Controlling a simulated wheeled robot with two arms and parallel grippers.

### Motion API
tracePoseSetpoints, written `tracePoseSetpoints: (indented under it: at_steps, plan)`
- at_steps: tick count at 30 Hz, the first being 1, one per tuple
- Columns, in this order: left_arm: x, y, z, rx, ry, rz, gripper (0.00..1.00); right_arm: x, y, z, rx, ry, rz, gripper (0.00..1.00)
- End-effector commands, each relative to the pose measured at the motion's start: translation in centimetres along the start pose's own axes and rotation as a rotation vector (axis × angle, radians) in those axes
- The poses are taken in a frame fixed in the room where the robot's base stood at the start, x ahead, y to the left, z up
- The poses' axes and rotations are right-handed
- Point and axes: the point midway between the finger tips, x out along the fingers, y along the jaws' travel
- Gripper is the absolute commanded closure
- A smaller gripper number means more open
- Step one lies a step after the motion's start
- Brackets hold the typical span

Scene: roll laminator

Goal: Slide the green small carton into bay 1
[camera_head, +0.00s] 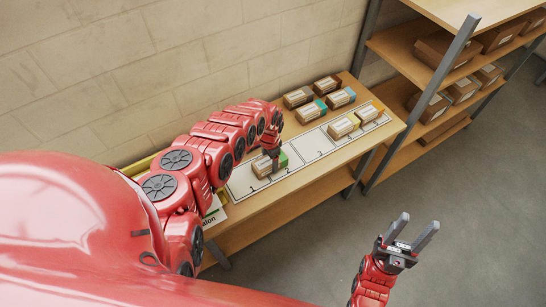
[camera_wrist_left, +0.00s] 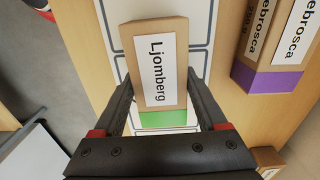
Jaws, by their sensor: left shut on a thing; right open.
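The green small carton (camera_head: 262,167) is brown with a green end and a white label. In the left wrist view the carton (camera_wrist_left: 158,60) reads "Ljomberg", with its green end nearest my palm. My left gripper (camera_head: 274,163) is shut on it, one finger along each side. The carton is over the numbered end of the white bay strip (camera_head: 306,148), near the printed 1 and 2. I cannot tell whether it touches the strip; it hides part of the markings. My right gripper (camera_head: 411,233) is open and empty, in front of the table over the floor.
Two cartons with yellowish ends (camera_head: 343,126) stand on the strip's far right part. Purple-ended cartons (camera_wrist_left: 264,77) show at right in the wrist view. Shelving (camera_head: 410,65) with boxes stands right. The strip's middle is clear.

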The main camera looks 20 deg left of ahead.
Motion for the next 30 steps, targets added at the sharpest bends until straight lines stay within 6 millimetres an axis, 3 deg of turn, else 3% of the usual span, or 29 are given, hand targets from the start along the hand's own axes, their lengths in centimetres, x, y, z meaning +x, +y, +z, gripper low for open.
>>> tracePoseSetpoints:
  at_steps: [30]
  plan:
    - [-0.1,-0.2,5.2,0.0,-0.002,0.001,0.89,3.9,0.2,-0.7,0.0,0.0,0.0,0.5]
